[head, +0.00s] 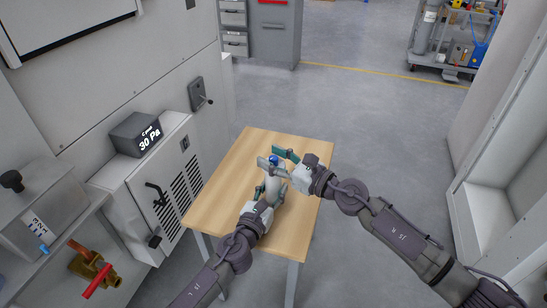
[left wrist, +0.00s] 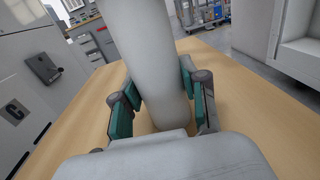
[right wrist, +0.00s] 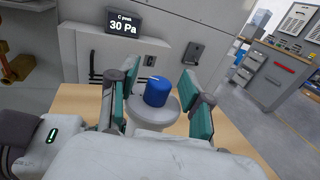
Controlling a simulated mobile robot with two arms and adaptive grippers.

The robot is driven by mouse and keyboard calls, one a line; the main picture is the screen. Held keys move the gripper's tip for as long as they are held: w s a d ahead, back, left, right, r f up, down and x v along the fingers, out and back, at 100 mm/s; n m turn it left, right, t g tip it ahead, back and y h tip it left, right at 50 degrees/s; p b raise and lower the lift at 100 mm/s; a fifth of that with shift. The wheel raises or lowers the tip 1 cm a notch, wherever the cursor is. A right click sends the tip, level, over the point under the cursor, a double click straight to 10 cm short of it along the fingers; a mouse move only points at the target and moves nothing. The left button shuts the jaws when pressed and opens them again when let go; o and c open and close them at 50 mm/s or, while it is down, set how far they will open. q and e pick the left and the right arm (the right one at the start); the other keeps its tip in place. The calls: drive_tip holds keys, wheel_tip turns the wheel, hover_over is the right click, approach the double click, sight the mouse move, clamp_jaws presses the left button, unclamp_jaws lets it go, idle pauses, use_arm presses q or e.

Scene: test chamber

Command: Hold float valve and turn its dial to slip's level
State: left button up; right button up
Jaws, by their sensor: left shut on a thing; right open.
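The float valve is a pale grey upright body (left wrist: 158,60) with a blue dial (right wrist: 158,92) on top, standing over the wooden table. A small light mark shows on the dial's top edge in the right wrist view. My left gripper (left wrist: 160,82) is shut on the valve's body, a green pad on each side. My right gripper (right wrist: 160,72) is open, its green fingers on either side of the dial with gaps visible. In the head view the dial (head: 274,160) shows between the right fingers. I cannot make out a slip with a level.
The wooden table (head: 230,165) is otherwise bare. At the left stand a cabinet (head: 165,185) with a "C peak 30 Pa" display (head: 136,135), a wall lever switch (head: 199,94) and a brass valve with a red handle (head: 95,268). Open floor lies beyond the table.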

drive_tip(key=shift+c, duration=0.3)
clamp_jaws()
drive_tip(key=shift+s+a+r+t, duration=0.15)
drive_tip(key=shift+a+r+t, duration=0.25)
drive_tip(key=shift+a+r, duration=0.3)
drive_tip(key=shift+d+f+m+t+h, duration=0.2)
drive_tip(key=shift+d+m+t+h, duration=0.05)
drive_tip(key=shift+m+t+h, duration=0.35)
drive_tip(key=shift+d+f+m+t+h, duration=0.15)
drive_tip(key=shift+d+m+t+h, duration=0.1)
drive_tip(key=shift+m+t+h, duration=0.3)
drive_tip(key=shift+w+d+f+m+t+h, duration=0.1)
drive_tip(key=shift+f+m+t+h, duration=0.1)
drive_tip(key=shift+m+t+h, duration=1.05)
drive_tip(key=shift+w+d+f+m+t+h, duration=0.15)
drive_tip(key=shift+m+t+h, duration=0.35)
drive_tip(key=shift+m+h, duration=1.3)
drive_tip(key=shift+n+h, duration=0.4)
drive_tip(key=shift+h, duration=0.3)
drive_tip(key=shift+f, duration=0.1)
